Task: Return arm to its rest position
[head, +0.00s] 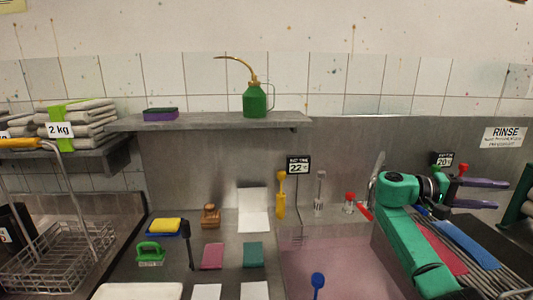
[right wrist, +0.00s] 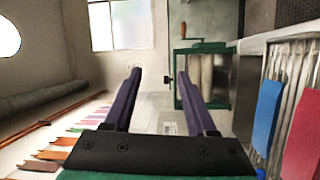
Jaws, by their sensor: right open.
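My right arm (head: 406,238), green with a dark wrist, comes up from the lower right in the head view. Its right gripper (head: 506,194) points to the right there, with two purple fingers apart and nothing seen between them. In the right wrist view, the right gripper (right wrist: 159,73) also shows its purple fingers spread and empty, facing a room with a window and a wall. My left gripper is not in view. The arm hides part of the rack behind it.
A rack with a blue strip (head: 467,244) and a red strip (head: 441,250) lies beside my right arm. A pink basin (head: 325,272) is left of it. A green oil can (head: 255,100) stands on the shelf (head: 200,122). A wire basket (head: 58,262) stands far left.

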